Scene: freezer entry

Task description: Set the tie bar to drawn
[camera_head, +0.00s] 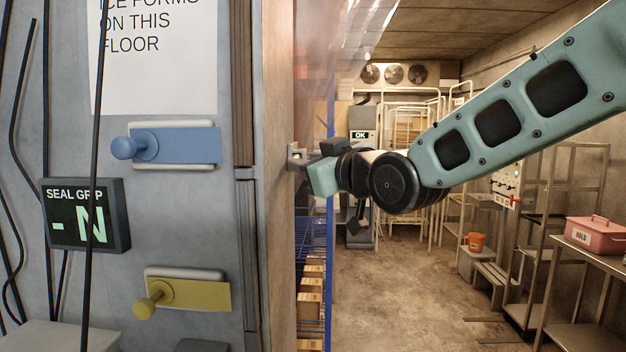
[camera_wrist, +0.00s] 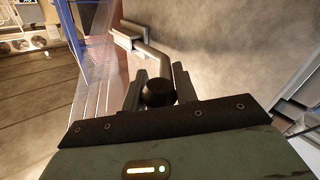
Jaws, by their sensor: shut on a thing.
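My gripper (camera_head: 299,158) reaches to the edge of the wooden door frame, beside a small metal bracket there. In the wrist view its two fingers (camera_wrist: 157,90) are shut on a dark round knob (camera_wrist: 158,95). A grey metal bar (camera_wrist: 152,62) runs from the knob to a bracket (camera_wrist: 126,38) on a pale wall face. I take this bar and knob for the tie bar, though no label on it shows. In the head view the knob is hidden by my gripper.
A blue handle (camera_head: 175,146) and a yellow handle (camera_head: 183,296) sit on the grey panel at left. A display (camera_head: 85,215) reads "SEAL GRP -N". Clear strip curtains hang beside my wrist. Blue shelving (camera_head: 314,240) stands below it. The floor (camera_head: 400,285) beyond is mostly clear.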

